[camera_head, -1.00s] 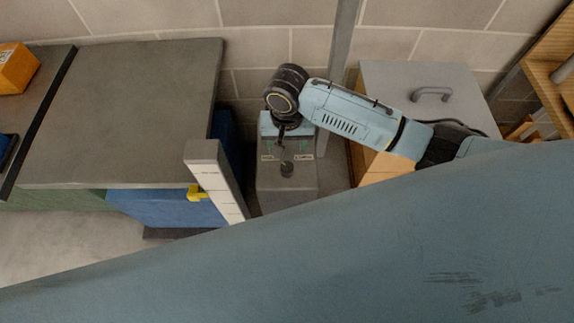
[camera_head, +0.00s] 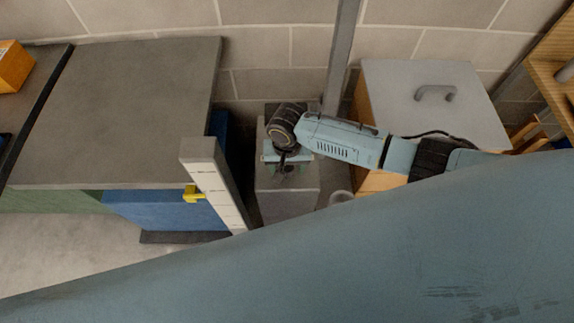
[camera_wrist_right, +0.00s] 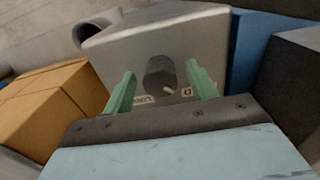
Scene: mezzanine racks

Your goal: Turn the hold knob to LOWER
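The hold knob (camera_wrist_right: 160,74) is a dark round knob with a pale pointer mark, on the face of a grey control box (camera_wrist_right: 205,32). Small white labels sit below it; their words are too small to read surely. In the right wrist view my right gripper (camera_wrist_right: 161,82) is open, its two green fingers apart on either side of the knob. I cannot tell if they touch it. In the head view the right gripper (camera_head: 285,168) is over the grey box (camera_head: 287,203) and hides the knob. My left gripper is not in view.
A grey-topped bench (camera_head: 130,110) with a blue side (camera_head: 165,208) stands left. A pale upright post (camera_head: 212,185) with a yellow piece is close to the box. A box with a grey handled lid (camera_head: 425,105) stands right. An orange carton (camera_wrist_right: 45,105) shows in the wrist view.

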